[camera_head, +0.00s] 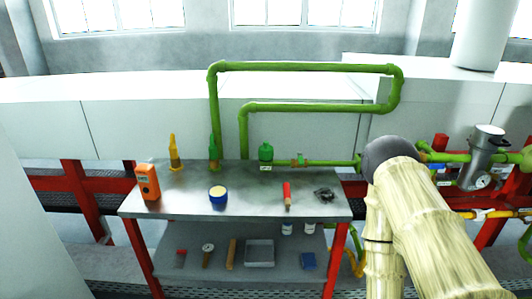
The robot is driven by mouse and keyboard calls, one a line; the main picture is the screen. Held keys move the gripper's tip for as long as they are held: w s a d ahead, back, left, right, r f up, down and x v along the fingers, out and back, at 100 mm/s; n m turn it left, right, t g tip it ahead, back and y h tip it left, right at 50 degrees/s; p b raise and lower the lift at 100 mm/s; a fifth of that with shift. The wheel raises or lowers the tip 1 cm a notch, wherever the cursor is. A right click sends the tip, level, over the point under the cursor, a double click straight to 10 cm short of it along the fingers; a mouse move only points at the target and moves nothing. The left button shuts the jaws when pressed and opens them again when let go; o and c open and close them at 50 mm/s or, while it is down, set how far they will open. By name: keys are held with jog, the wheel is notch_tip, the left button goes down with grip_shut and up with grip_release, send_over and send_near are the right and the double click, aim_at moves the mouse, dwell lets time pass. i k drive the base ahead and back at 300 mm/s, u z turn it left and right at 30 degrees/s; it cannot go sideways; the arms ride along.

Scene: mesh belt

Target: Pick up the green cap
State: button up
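A small green object (266,153), which looks like the green cap, stands upright near the back edge of the steel table (160,205). A pale label shows at its foot. Another green piece (213,150), tall and narrow with a pointed top, stands to its left in front of a green pipe. My arm rises at the right of the view, apart from the cap. My gripper is not in view.
On the tabletop are an orange meter (147,182), a yellow pointed piece (174,155), a blue-and-yellow round tin (218,195), a red-handled tool (287,194) and a dark tangled item (324,194). Green pipes (300,67) rise behind. A lower shelf holds a grey tray (260,244).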

aim_at(265, 151)
jog(key=u, duration=2.05)
jog(key=k, duration=0.8)
jog(key=z, duration=1.05)
jog(key=i, duration=0.5)
jog(key=u, duration=0.05)
